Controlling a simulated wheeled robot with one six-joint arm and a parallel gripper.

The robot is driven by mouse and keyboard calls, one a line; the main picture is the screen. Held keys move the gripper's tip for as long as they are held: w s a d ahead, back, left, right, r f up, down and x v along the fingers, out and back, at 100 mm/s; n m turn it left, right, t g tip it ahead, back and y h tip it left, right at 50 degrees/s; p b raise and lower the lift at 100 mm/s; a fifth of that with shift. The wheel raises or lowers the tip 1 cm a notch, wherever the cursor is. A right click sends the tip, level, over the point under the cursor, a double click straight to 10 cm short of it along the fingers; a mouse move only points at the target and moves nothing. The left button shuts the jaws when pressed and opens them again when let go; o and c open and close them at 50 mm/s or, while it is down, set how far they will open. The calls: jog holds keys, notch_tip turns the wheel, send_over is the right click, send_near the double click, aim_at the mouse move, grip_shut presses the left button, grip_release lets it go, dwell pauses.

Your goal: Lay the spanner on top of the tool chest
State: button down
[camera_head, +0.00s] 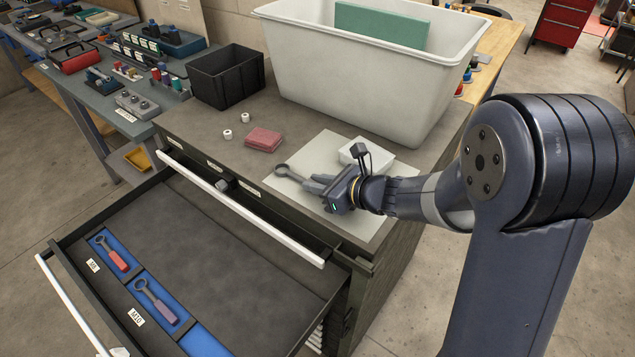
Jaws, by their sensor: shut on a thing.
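A grey spanner (287,172) with a ring end is at the pale mat on top of the dark tool chest (195,125). My gripper (313,183) is shut on the spanner's handle, with the ring end sticking out to the left. My fingers hide the rest of the handle. I cannot tell whether the spanner touches the mat or is held just above it.
The pale mat (370,224) also carries a small white tray (380,162). A red cloth (263,139), small white pieces (245,117), a black bin (226,82) and a large grey tub (345,95) stand on the chest. An open drawer (235,265) holds two spanners in blue slots.

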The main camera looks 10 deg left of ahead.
jog(key=c, duration=1.3)
grip_release()
jog(key=v, duration=1.2)
jog(key=shift+w+r, duration=0.1)
